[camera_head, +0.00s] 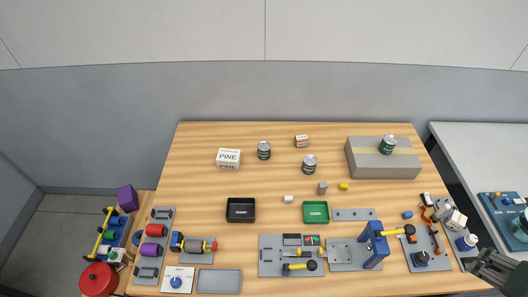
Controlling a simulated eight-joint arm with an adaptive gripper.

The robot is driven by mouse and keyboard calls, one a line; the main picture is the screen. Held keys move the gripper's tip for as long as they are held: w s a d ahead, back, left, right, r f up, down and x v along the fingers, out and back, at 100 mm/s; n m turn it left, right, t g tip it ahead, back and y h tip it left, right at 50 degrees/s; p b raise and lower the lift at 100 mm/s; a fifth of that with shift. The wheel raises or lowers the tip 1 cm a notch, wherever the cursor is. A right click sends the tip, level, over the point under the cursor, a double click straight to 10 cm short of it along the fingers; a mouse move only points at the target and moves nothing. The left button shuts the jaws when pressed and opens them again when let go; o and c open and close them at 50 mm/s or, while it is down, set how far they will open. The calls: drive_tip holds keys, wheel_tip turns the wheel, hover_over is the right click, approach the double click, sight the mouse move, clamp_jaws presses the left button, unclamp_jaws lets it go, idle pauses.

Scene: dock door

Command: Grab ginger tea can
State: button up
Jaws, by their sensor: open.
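Three similar dark green and silver cans stand upright. One can (264,150) is at the back middle of the wooden table. A second can (309,164) stands a little nearer and to its right. A third can (388,145) stands on top of a grey box (365,164) at the back right. The labels are too small to read, so I cannot tell which one is ginger tea. My gripper (480,263) is at the lower right edge, open and empty, far from all three cans, and partly cut off by the frame.
A white PINE box (228,158) and a small box (301,141) stand near the cans. A black tray (241,209), a green tray (315,211) and a blue press (375,245) lie nearer. Fixtures crowd the front edge. The table's back left is clear.

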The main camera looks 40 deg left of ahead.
drive_tip(key=w+a+r+n+g+y, duration=0.1)
drive_tip(key=w+a+r+n, duration=0.1)
drive_tip(key=w+a, duration=0.55)
drive_tip(key=w+a+r+n+g, duration=0.1)
drive_tip(key=w+a+r+n, duration=0.15)
drive_tip(key=w+a, duration=0.55)
drive_tip(key=w+a+f+n+g, duration=0.15)
drive_tip(key=w+a, duration=0.25)
drive_tip(key=a, duration=0.7)
drive_tip(key=w+a+f+n+g, duration=0.1)
drive_tip(key=w+a+f+n, duration=0.2)
drive_tip(key=a, duration=0.8)
drive_tip(key=n+g+h, duration=0.1)
drive_tip(key=n+g, duration=0.2)
drive_tip(key=n, duration=0.5)
hover_over(265, 146)
drive_tip(key=shift+t, duration=0.25)
drive_tip(key=f, duration=2.8)
drive_tip(key=shift+w+b, duration=0.25)
drive_tip(key=shift+b, duration=0.05)
drive_tip(key=shift+s+a+f, duration=0.2)
